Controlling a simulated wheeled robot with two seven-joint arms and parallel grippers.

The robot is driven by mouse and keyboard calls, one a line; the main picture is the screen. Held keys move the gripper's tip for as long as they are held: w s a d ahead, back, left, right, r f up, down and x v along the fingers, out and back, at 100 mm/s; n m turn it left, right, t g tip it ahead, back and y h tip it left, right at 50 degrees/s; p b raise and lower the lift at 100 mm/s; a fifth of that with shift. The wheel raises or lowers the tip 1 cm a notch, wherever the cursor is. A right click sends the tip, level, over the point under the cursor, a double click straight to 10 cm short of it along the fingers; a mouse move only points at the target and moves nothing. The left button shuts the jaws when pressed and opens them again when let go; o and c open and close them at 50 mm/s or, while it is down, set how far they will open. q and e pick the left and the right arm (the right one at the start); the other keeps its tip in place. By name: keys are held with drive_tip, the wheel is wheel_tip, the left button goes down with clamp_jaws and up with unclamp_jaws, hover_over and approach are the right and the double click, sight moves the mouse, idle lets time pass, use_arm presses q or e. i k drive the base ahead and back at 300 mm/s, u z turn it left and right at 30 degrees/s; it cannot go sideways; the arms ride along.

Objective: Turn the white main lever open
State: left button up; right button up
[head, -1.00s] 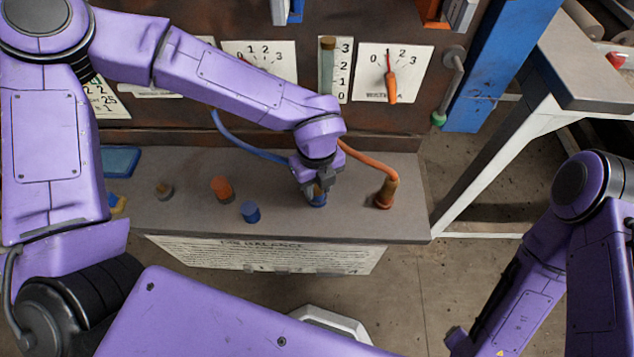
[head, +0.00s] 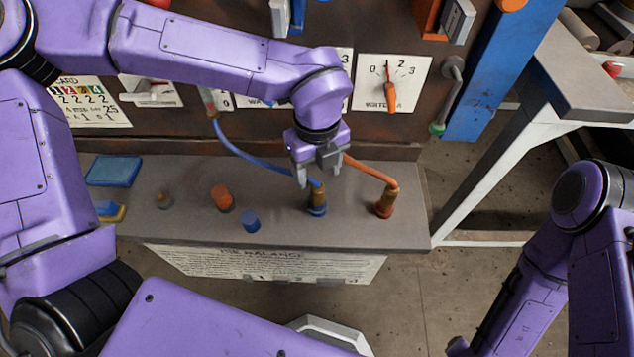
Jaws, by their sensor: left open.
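A white handle-like part (head: 152,98) sits on a pale plate on the panel at the left, below my left arm. It looks like the white main lever, but I cannot tell its exact position. My left gripper (head: 320,178) is open and empty, just above the brass end of the blue hose (head: 317,196), well right of the white part. The hose end stands upright at a blue fitting on the grey ledge. My right arm is at the right edge; its gripper is not in view.
An orange hose (head: 384,201) ends on the ledge (head: 285,222) to the right. An orange cap (head: 221,196), a blue cap (head: 250,220) and a small brass stub (head: 163,200) stand to the left. A blue post (head: 485,85) stands at right.

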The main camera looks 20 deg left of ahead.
sight(141, 93)
drive_tip(key=k, duration=1)
